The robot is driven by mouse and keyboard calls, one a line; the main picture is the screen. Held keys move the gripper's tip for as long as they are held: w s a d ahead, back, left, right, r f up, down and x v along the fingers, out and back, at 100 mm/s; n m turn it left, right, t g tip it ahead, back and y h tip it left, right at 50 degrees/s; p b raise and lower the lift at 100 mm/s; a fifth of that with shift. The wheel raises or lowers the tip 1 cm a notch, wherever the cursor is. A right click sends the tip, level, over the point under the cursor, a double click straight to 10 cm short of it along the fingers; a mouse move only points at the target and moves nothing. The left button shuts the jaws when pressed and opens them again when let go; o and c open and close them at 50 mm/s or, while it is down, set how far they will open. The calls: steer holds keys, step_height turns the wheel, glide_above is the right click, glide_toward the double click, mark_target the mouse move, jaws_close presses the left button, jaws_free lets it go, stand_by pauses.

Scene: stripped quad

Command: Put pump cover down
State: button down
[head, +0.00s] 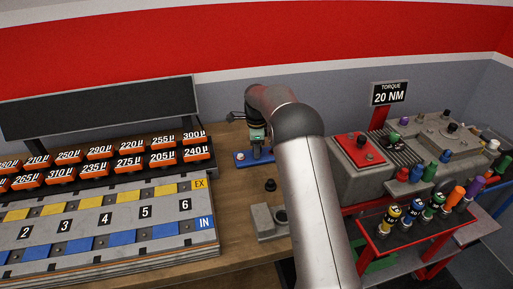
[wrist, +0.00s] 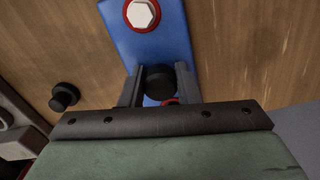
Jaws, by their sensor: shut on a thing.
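My gripper (wrist: 160,92) is shut on a short black round knob (wrist: 160,78), one finger on each side. The knob is probably the pump cover or its handle; I cannot tell which. It is in front of a blue plate (wrist: 150,38) on the wooden bench, which has a white hex bolt in a red ring. Part of another red ring shows below the knob. Whether the knob touches the plate is not clear. In the head view my gripper (head: 257,148) is over the right part of the blue plate (head: 241,158); the knob is hidden there.
Another black knob (head: 270,185) stands on the bench near a grey block (head: 264,222). A rack of orange labelled blocks (head: 120,160) and a numbered board (head: 110,225) fill the left. A grey engine-like block (head: 365,165) and coloured sockets (head: 415,220) stand right.

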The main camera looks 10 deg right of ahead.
steer(key=c, duration=1.1)
jaws_free()
steer(key=shift+f, duration=0.15)
step_height(320, 180, up, 11)
steer(key=s+r+n, duration=0.5)
steer(key=s+r, duration=0.1)
steer(key=s, duration=0.3)
steer(key=s+f+n, duration=0.2)
steer(key=s+n, duration=0.3)
steer(key=s, duration=0.6)
steer(key=s+f+n, duration=0.3)
steer(key=s+n, duration=0.2)
steer(key=s, duration=0.7)
steer(key=s+f+n, duration=0.3)
steer(key=s+n, duration=0.1)
steer(key=s, duration=0.8)
steer(key=shift+s+n+t+b, duration=0.25)
steer(key=shift+n+t+b, duration=0.05)
steer(key=shift+n+b, duration=0.1)
